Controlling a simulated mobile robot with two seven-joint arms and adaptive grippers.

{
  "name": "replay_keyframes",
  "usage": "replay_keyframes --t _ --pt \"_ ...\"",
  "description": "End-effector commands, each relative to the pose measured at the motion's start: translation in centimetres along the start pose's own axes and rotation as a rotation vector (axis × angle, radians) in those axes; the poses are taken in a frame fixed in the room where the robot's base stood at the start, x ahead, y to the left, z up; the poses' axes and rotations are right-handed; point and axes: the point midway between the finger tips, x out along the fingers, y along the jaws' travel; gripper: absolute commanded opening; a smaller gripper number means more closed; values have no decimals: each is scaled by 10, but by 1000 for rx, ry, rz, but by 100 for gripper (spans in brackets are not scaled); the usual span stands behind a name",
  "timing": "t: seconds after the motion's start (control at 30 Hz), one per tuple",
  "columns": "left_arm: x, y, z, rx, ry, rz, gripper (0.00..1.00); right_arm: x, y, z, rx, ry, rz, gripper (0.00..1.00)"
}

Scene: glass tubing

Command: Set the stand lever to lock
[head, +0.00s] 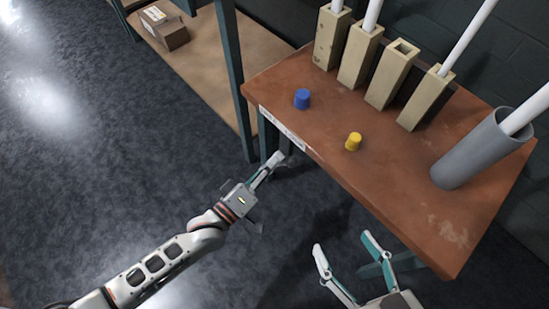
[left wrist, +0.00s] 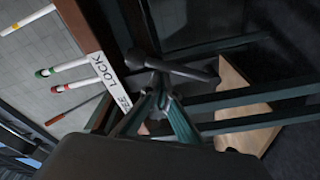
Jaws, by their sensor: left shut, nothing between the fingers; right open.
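The stand is a brown-topped table (head: 330,140) with a white label strip (head: 282,128) on its near left edge. In the left wrist view the strip (left wrist: 108,75) reads LOCK, with a partly hidden word ending in E closer to my gripper. A dark grey lever (left wrist: 185,71) sticks out beside the strip, pointing right in that view. My left gripper (head: 281,156) is shut and empty, just below the table edge by the strip. Its fingertips (left wrist: 157,92) appear close to the lever; I cannot tell whether they touch. My right gripper (head: 345,240) is open and empty, in front of the table.
A blue cap (head: 302,99) and a yellow cap (head: 354,141) stand on the tabletop. Several wooden blocks (head: 390,75), most holding white tubes, and a grey cylinder (head: 467,160) stand behind. A shelf with a cardboard box (head: 163,28) is at upper left. The left floor is clear.

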Motion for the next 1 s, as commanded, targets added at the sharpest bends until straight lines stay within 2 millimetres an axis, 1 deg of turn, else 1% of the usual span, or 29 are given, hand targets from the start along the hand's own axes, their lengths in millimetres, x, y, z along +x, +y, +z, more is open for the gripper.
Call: replay_keyframes --t 0.3,0.83,1.0 --pt "0 -2 1 91 0 13 0 1 -4 -1 24 5 0 65" --pt "-1 -3 3 101 -3 13 0 1 -3 0 22 5 -2 65" --pt "2 2 -4 105 0 15 0 0 -2 -7 -7 13 -3 65"
